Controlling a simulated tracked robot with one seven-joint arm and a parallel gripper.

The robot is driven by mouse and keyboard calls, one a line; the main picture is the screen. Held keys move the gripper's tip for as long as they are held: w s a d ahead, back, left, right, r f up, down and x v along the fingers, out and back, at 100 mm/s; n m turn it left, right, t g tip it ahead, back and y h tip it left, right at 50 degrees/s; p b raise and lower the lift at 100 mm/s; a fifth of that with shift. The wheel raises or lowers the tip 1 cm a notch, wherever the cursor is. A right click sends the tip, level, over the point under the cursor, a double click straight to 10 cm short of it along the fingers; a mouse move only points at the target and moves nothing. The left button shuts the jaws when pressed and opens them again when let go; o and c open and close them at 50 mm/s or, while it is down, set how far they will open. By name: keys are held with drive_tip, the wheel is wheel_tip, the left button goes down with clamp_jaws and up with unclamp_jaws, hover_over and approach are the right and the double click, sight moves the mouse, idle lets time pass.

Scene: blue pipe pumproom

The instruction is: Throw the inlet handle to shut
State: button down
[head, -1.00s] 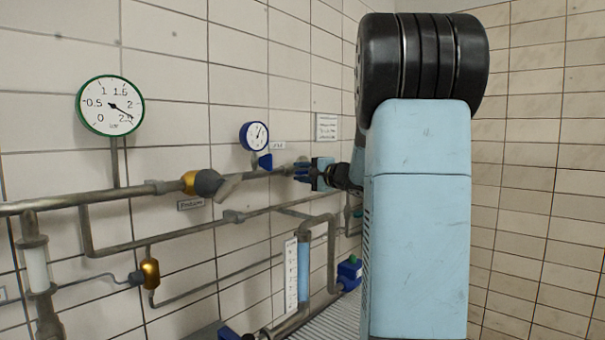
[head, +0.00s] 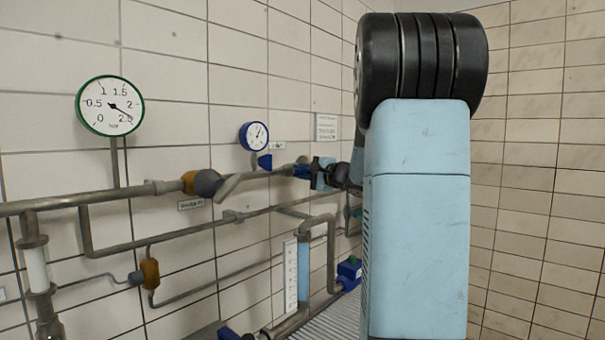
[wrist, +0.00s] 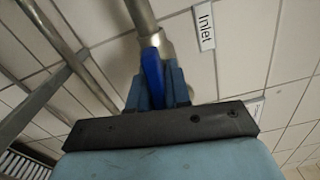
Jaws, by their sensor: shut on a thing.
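The blue inlet handle (wrist: 152,75) shows in the wrist view between the blue-grey fingers of my gripper (wrist: 158,88), just below a metal pipe collar. The gripper is shut on it. The white "Inlet" label (wrist: 205,26) is on the tiles to the right of the pipe. In the head view my gripper (head: 308,172) is at the far end of the upper pipe, left of my arm. The handle's blue is hard to tell from the fingers there, and the valve body is mostly hidden.
A blue-rimmed gauge (head: 254,136) and a green-rimmed gauge (head: 110,105) stand above the upper pipe (head: 100,199). A grey lever (head: 236,184) sits on that pipe nearer me. Lower pipes, a blue sight tube (head: 304,271) and a blue valve (head: 349,269) are below. The right tiled wall is bare.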

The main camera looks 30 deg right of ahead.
drive_tip(key=m, duration=0.4)
drive_tip(key=shift+a+f, duration=0.1)
drive_tip(key=shift+f, duration=0.05)
drive_tip(key=m, duration=0.8)
drive_tip(key=shift+m, duration=0.3)
drive_tip(key=shift+r+m, duration=0.2)
drive_tip(key=shift+m, duration=1.6)
drive_tip(key=shift+r, duration=0.1)
drive_tip(key=c, duration=1.2)
unclamp_jaws()
drive_tip(key=shift+o, duration=0.2)
drive_tip(key=shift+w, duration=0.1)
